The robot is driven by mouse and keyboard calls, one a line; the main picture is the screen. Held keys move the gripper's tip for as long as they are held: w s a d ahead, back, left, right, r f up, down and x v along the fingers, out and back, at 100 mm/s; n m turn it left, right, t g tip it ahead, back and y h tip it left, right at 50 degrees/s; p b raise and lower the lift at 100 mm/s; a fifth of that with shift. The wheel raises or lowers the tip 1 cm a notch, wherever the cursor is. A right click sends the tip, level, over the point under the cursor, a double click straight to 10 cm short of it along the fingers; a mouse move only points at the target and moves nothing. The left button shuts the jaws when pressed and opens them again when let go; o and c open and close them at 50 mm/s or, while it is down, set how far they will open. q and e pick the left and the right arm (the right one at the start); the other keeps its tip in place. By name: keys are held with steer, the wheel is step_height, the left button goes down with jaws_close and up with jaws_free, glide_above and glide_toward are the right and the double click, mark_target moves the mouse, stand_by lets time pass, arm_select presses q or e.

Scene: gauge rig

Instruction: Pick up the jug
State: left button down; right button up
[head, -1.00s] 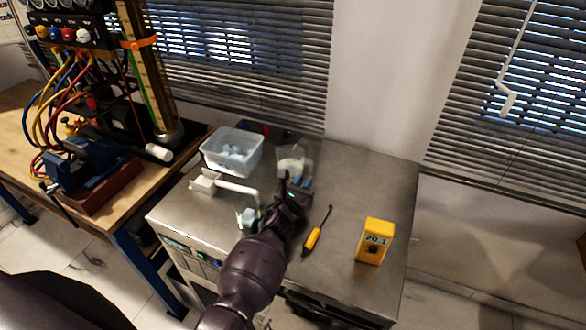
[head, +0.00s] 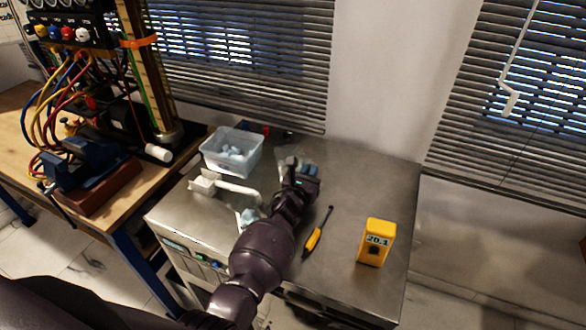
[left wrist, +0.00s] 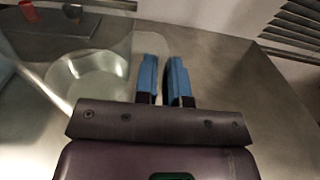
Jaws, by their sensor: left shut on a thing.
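The jug (head: 283,154) is clear and hard to make out. It stands on the metal bench top, behind and to the left of my left gripper in the head view. In the left wrist view, the jug (left wrist: 92,72) shows as a pale round see-through shape left of the fingers. My left gripper (head: 308,168) has blue fingers, which also show in the left wrist view (left wrist: 165,78), with a narrow gap between them. It is shut on the jug at its side; the exact contact is hard to see. My right gripper is out of view.
A clear tub (head: 231,165) of pale pieces and a white arm-like fitting (head: 235,187) are left of the gripper. The bench's far right (head: 385,175) is clear.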

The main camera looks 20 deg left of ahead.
arm_select(q)
steer(key=shift+d+f, duration=0.1)
steer(key=shift+f, duration=0.1)
steer(key=shift+s, duration=0.1)
